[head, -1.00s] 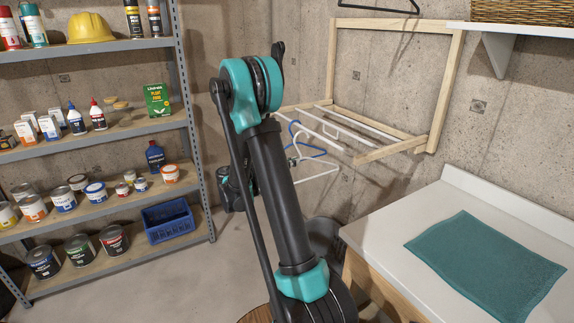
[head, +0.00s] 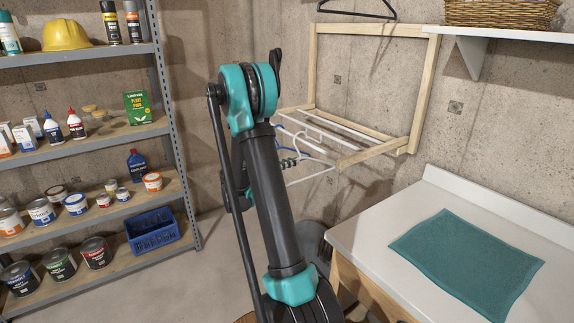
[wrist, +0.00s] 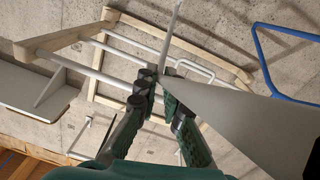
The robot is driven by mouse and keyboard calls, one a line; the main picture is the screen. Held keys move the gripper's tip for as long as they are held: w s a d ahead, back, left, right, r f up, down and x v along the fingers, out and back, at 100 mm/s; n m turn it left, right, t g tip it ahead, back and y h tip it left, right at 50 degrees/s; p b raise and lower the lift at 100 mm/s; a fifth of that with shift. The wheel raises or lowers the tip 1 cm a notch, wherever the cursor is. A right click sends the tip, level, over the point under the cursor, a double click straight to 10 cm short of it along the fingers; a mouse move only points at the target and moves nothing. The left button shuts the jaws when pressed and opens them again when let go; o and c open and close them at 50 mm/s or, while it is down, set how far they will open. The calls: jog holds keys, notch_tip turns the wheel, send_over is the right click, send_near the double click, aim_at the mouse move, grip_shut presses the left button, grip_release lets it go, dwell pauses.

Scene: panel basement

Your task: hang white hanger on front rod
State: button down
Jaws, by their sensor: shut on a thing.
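My gripper (wrist: 168,88) is shut on the white hanger (wrist: 245,122), which crosses the wrist view close to the camera. In the head view the gripper (head: 288,163) is partly hidden behind my arm. The white hanger's lower bar (head: 314,177) shows there below the rack. The front rod (head: 318,140) is a white bar between the rack's wooden arms, farther from the wall than the other rod (head: 347,130). The gripper appears near this front rod; I cannot tell whether the hanger's hook touches it.
A blue hanger (wrist: 268,62) is close by at the right of the wrist view. The wooden rack frame (head: 423,85) is on the concrete wall. A black hanger (head: 357,12) hangs above. A counter with a teal towel (head: 468,262) is at right, shelving (head: 95,137) at left.

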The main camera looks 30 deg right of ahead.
jog(key=shift+w+d, duration=0.2)
jog(key=shift+d, duration=1.35)
jog(key=shift+a+f, duration=0.1)
jog(key=shift+f, duration=1.5)
jog(key=c, duration=1.6)
grip_release()
jog(key=shift+a, duration=0.1)
